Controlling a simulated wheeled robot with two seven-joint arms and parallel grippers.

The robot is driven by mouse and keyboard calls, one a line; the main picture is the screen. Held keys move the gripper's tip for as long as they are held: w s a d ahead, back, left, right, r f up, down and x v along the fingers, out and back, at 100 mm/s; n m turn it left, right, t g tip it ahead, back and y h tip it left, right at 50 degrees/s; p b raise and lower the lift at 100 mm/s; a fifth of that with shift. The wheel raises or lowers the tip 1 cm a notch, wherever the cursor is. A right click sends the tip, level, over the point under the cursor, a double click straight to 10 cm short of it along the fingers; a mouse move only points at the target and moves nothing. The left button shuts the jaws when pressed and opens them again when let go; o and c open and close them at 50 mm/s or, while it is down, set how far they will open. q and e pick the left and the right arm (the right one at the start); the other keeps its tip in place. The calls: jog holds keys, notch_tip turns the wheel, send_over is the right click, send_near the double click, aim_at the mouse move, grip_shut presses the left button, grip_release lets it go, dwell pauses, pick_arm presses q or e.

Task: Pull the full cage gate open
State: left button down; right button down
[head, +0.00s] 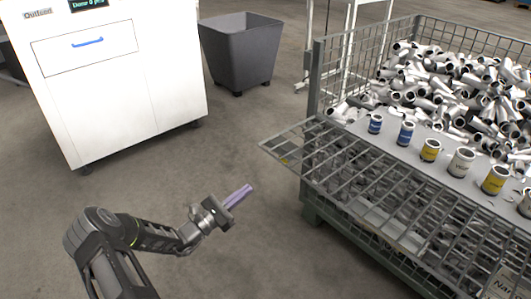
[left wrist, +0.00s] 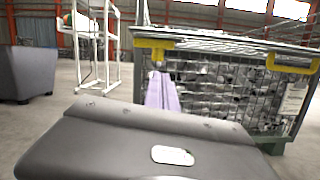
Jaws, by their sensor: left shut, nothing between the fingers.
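The full cage (head: 314,75) stands at the right of the head view, heaped with grey metal pipe fittings (head: 440,85). Its mesh gate (head: 345,165) is tipped outward along the near side and looks close to flat, its free corner reaching toward the left. In the left wrist view the cage front shows ahead, with yellow brackets (left wrist: 154,44) near its upper edge. My left gripper (head: 249,188) has purple fingers, shut and empty, left of the gate and apart from it in the head view. The fingers (left wrist: 158,78) point toward the cage in the left wrist view. My right gripper is out of view.
A white cabinet (head: 150,80) with a blue handle stands at the upper left. A dark grey bin (head: 240,55) stands beside it. Several labelled cylinders (head: 430,150) stand on a grey ledge (head: 395,155) at the cage. The floor between cabinet and cage is clear.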

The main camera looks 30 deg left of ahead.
pick_arm(q)
jog(key=shift+n, duration=1)
jog(key=shift+r, duration=0.1)
jog(key=w+d+r+b, duration=0.3)
jog(key=w+r, duration=0.3)
jog(key=w, duration=0.3)
jog(key=shift+r, duration=0.2)
